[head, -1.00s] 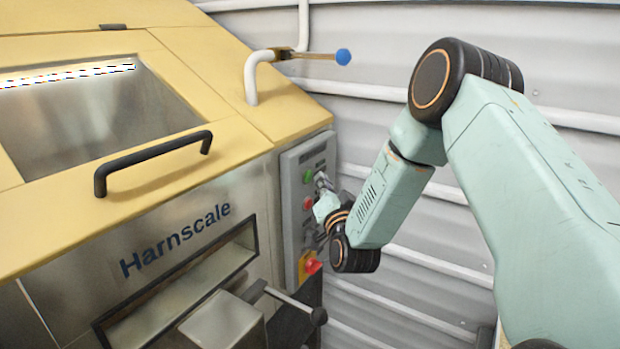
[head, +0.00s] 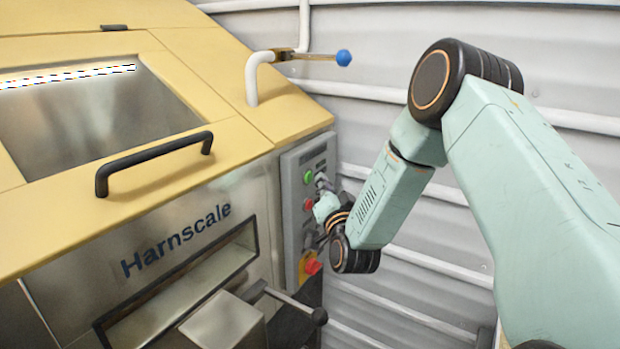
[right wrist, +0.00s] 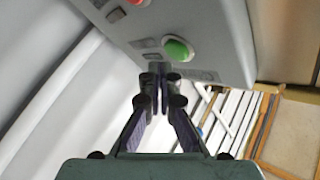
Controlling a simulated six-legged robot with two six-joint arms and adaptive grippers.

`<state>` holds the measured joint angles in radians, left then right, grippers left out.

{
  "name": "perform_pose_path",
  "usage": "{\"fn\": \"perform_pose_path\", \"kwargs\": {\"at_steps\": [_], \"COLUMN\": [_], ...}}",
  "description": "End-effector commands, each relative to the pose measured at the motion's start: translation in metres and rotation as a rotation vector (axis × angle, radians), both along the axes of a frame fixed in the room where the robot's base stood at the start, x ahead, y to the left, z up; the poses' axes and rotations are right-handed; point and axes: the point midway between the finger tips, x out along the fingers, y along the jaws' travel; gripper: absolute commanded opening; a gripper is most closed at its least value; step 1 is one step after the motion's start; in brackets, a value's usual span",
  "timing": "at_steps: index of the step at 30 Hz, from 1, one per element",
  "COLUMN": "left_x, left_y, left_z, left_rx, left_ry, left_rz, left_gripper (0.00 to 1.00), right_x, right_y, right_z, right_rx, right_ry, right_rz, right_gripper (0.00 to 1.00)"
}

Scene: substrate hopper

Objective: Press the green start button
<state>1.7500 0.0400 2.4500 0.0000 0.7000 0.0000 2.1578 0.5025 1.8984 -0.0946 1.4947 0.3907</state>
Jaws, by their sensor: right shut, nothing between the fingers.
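The green start button (head: 308,177) is near the top of the grey control panel (head: 291,218) on the machine's right side. It also shows in the right wrist view as a green dome (right wrist: 178,49). My right gripper (head: 322,181) is shut and empty, close in front of the panel. In the right wrist view its fingertips (right wrist: 159,68) appear just below the green button. I cannot tell whether they touch it. The left gripper does not show.
A red button (head: 308,204) sits below the green one, and a red knob on a yellow plate (head: 312,266) is lower down. A valve lever with a blue ball (head: 343,57) sticks out above. A black handle (head: 150,160) is on the yellow lid. A corrugated wall stands behind.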

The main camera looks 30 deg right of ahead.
Motion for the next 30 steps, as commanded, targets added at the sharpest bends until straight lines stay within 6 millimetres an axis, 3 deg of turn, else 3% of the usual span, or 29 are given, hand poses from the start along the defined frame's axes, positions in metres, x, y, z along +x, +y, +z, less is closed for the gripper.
{"fn": "perform_pose_path", "kwargs": {"at_steps": [30], "left_x": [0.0], "left_y": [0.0], "left_z": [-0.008], "left_rx": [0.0], "left_ry": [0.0], "left_rz": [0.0], "left_gripper": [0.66], "right_x": [0.011], "right_y": [0.004], "right_z": [0.0], "right_rx": [-0.001], "right_ry": [-0.001], "right_rz": [0.0], "right_gripper": [0.0]}}
